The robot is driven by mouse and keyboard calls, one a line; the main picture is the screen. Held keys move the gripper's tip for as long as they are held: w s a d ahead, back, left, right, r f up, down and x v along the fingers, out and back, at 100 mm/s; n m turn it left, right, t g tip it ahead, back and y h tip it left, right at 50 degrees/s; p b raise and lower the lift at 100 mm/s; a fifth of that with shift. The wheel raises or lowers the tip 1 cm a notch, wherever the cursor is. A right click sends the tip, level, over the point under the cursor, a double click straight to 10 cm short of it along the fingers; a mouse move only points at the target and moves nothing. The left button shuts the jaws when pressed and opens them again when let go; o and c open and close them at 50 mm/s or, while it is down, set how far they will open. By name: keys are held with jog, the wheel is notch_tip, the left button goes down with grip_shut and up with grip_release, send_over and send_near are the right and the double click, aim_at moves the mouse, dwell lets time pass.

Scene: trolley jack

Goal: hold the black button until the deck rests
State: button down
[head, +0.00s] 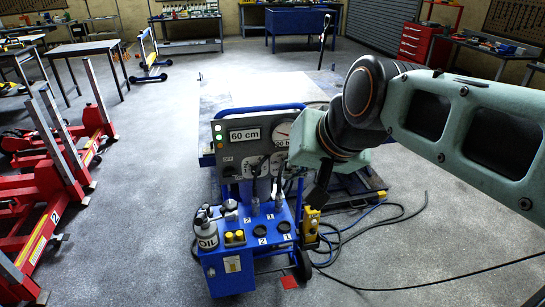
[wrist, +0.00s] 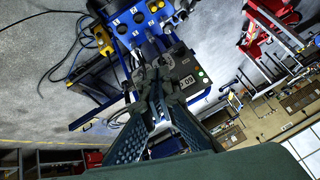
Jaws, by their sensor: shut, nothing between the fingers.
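The blue hydraulic trolley (head: 228,272) stands in the middle of the head view. Its upright grey panel (head: 232,155) carries a "60 cm" display (head: 245,135), a round gauge and lit green lamps. A flat pale deck (head: 225,95) appears behind the panel; its underside is mostly hidden. I cannot clearly pick out the black button; small dark controls and levers crowd the panel's lower part. My gripper (wrist: 160,70) is shut and empty, its tips close to the panel and levers in the wrist view. I cannot tell whether they touch anything. In the head view my wrist hides part of the panel.
A yellow control box (head: 311,226) hangs at the trolley's right. Hoses and cables (head: 400,215) lie on the floor there. Red lifting stands (head: 45,190) line the left. Open floor lies between these stands and the trolley.

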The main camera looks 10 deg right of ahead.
jog(key=w+f+m+t+b, duration=0.1)
jog(key=w+f+m+b, duration=0.3)
jog(key=w+f+b, duration=0.8)
jog(key=w+d+f+h+b, duration=0.2)
jog(key=w+f, duration=0.1)
jog(key=f, duration=1)
jog(key=w+d+f+h+b, duration=0.2)
jog(key=f, duration=1)
jog(key=d+f+n+t+h+b, duration=0.1)
jog(key=d+f+h+b, duration=0.2)
jog(key=d+f+b, duration=0.3)
jog(key=s+d+f+n+t+h+b, duration=0.1)
jog(key=d+f+n+h+b, duration=0.1)
jog(key=d+f+h+b, duration=0.2)
jog(key=d+f+b, duration=0.3)
jog(key=f, duration=0.5)
jog(key=shift+s+d+f, duration=0.2)
jog(key=shift+f, duration=0.1)
jog(key=shift+w, duration=0.1)
